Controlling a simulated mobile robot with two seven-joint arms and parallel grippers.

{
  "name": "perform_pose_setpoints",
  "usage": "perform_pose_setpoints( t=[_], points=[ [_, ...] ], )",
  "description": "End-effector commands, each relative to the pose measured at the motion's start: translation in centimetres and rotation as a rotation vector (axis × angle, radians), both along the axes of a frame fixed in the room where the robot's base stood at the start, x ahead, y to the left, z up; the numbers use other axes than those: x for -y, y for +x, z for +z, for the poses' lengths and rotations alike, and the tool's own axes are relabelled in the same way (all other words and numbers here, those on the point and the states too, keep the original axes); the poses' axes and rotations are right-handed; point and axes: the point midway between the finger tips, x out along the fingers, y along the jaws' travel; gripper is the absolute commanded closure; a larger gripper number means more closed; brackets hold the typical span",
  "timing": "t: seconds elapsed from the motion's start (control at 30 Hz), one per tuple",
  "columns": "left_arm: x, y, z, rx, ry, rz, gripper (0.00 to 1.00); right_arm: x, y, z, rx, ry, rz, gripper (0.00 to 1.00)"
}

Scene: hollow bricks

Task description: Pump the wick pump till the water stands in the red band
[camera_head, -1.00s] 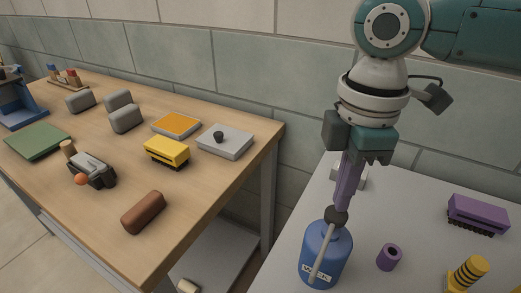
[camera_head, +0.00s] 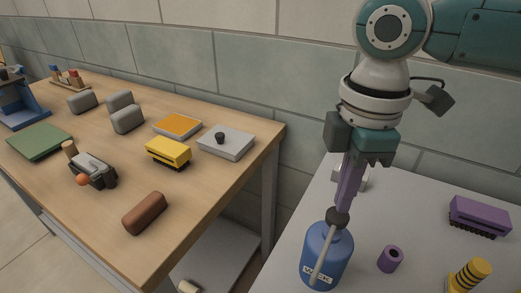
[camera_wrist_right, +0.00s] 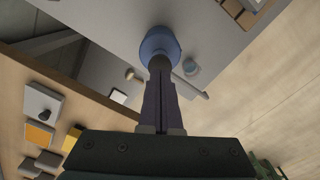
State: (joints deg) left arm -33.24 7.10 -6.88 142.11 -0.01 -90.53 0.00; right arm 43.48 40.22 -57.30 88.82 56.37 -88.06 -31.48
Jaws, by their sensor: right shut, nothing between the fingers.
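The wick pump is a blue bottle (camera_head: 324,263) with a white "WICK" label, standing on the pale table at the right. A dark round knob (camera_head: 338,217) sits at its top, and a thin grey rod (camera_head: 322,258) slants down across its front. My right gripper (camera_head: 342,207), with long purple fingers, is shut and points down at the knob, its tips at or touching it. In the right wrist view the bottle (camera_wrist_right: 158,42) lies beyond my fingertips (camera_wrist_right: 160,72). I see no water level or red band. My left gripper is out of view.
Near the pump are a purple cylinder (camera_head: 390,259), a yellow-and-black striped piece (camera_head: 468,276) and a purple brush (camera_head: 480,216). The wooden table (camera_head: 215,187) at left holds blocks, a yellow brush (camera_head: 168,153) and trays. A gap separates the tables.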

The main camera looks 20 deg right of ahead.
Motion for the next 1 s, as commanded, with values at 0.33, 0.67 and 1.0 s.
perform_pose_setpoints(
  t=[0.33,0.67,1.0],
  points=[
    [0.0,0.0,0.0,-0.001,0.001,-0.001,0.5,0.0,0.0,0.0,0.0,0.0,0.0,1.0],
    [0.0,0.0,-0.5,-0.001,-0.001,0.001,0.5,0.0,0.0,-1.0,0.0,0.0,-0.001,1.0],
    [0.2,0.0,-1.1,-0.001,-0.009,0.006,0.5,0.0,0.0,-2.2,-0.001,-0.001,0.0,1.0]
  ],
)
